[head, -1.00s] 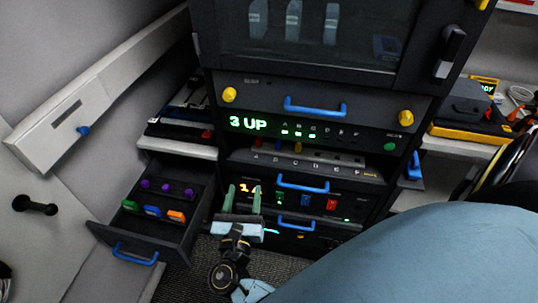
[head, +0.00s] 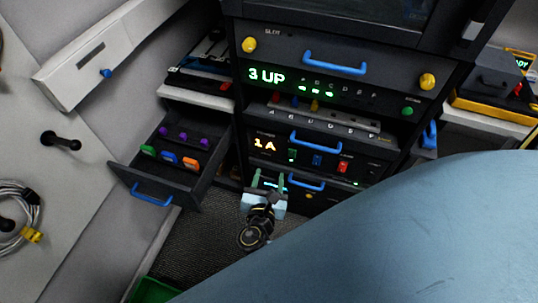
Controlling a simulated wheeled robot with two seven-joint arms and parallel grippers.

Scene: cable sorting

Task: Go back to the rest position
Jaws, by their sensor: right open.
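My right gripper (head: 269,183) is in the lower middle of the head view. Its two green fingers point up and stand apart, with nothing between them. My left gripper is not in view.
An open drawer (head: 129,176) left of the gripper holds purple, green, blue and orange connectors. Blue handles (head: 335,64) stick out from the rack. A coiled cable (head: 22,212) hangs at far left. A green object (head: 152,291) shows at the bottom edge.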

